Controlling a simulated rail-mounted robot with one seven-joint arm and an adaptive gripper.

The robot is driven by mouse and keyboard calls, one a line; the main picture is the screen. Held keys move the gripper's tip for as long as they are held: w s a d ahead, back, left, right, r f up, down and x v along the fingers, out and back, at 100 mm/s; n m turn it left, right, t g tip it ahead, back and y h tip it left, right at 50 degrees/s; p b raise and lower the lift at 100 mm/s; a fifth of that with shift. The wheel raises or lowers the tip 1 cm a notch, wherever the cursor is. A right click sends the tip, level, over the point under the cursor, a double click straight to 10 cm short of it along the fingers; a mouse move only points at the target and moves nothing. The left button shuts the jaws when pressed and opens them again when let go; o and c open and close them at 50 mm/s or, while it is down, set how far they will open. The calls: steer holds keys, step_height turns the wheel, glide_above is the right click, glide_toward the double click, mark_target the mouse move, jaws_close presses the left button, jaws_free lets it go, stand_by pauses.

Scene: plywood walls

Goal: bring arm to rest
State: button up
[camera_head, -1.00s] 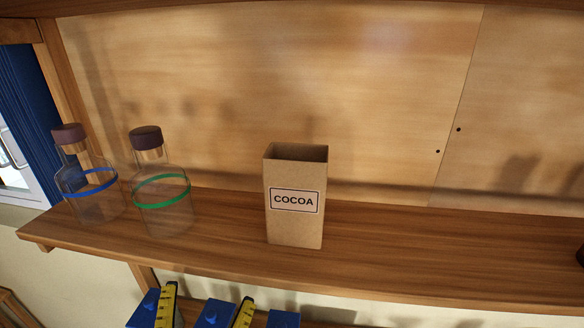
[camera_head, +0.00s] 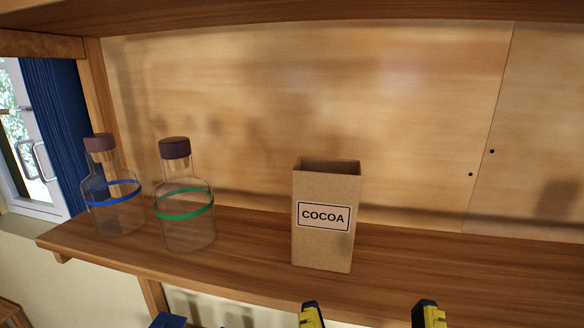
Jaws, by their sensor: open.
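My gripper (camera_head: 370,314) shows only as two yellow-and-black fingertips at the bottom edge, right of the middle. The fingertips are well apart, with nothing visible between them. The rest of the gripper and my arm are below the picture. The box is brown card, upright, open at the top and labelled COCOA. The gripper does not appear to touch it.
Two clear bottles with dark caps stand on the wooden shelf (camera_head: 420,265) at left, one with a blue band (camera_head: 112,220), one with a green band (camera_head: 185,230). A blue object (camera_head: 168,320) shows below. The shelf right of the box is clear. A window is far left.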

step_height(320, 180, up, 25)
steer(key=p, duration=2.3)
steer(key=shift+a, duration=0.1)
